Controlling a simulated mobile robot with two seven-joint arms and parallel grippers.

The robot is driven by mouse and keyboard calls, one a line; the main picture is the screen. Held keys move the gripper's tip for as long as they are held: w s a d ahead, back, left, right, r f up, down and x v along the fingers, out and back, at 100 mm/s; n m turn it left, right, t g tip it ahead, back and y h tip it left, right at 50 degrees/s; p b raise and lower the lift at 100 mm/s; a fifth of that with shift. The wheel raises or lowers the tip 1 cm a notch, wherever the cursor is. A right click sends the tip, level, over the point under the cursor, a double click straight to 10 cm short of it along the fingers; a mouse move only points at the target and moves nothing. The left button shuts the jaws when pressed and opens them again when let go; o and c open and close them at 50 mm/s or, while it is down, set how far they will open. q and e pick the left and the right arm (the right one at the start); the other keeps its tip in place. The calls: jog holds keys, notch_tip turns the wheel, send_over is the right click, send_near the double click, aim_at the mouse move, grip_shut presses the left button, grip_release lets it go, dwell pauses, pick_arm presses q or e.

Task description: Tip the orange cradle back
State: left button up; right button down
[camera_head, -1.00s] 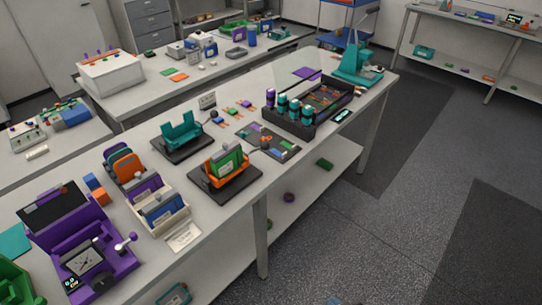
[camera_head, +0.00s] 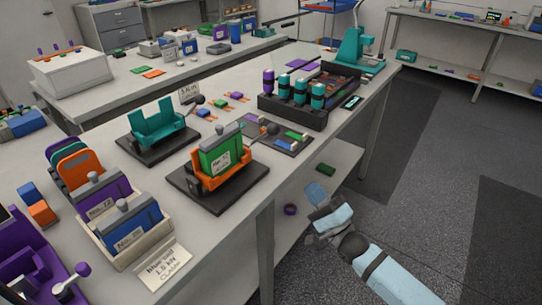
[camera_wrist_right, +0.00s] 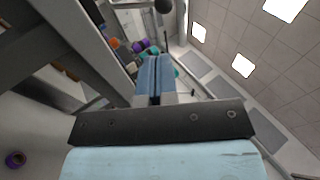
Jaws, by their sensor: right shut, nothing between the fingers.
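The orange cradle (camera_head: 199,184) stands on a black base plate (camera_head: 232,190) near the table's front edge in the head view. A green pack (camera_head: 215,158) with a white label sits upright in it. A lever with a black ball knob (camera_head: 272,128) sticks out at the cradle's right. My right gripper (camera_head: 316,193) is low in front of the table, right of and below the cradle, clear of it. Its light blue fingers are shut and empty, as the right wrist view also shows (camera_wrist_right: 155,75). My left gripper is not in view.
A teal cradle (camera_head: 160,124) on its own black base stands behind left. A dark tray (camera_head: 290,115) with teal and purple cylinders is to the right. A wooden box (camera_head: 130,252) of packs and a card (camera_head: 168,262) are at front left. The table edge lies between my gripper and the cradle.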

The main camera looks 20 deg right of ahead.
jog(key=shift+w+d+r+y, duration=0.1)
jog(key=shift+d+r+y, duration=0.1)
jog(key=shift+y, duration=0.1)
jog(key=x, duration=1.4)
